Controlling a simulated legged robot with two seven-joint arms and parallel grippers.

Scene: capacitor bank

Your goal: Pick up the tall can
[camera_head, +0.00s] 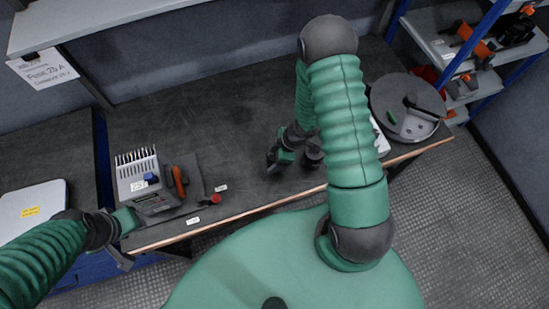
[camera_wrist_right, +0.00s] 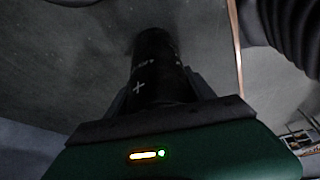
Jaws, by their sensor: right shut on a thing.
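The tall can (camera_wrist_right: 152,62) is black with small pale markings, seen in the right wrist view. It extends away from my right gripper (camera_wrist_right: 158,90), which is shut on it with a dark finger on each side. In the head view a dark round shape (camera_head: 313,153), apparently the can, shows beside my right arm over the bench; the arm partly hides this area. I cannot tell there whether the can touches the bench. My left gripper (camera_head: 120,258) is at the lower left, by the bench's front edge, away from the can; its jaw opening is unclear.
The dark bench (camera_head: 235,120) is mostly clear in the middle. A white rack (camera_head: 135,172), an orange-handled tool (camera_head: 179,182) and a red-tipped item (camera_head: 215,198) are on its left. A round grey tray (camera_head: 398,88) with small parts is on the right.

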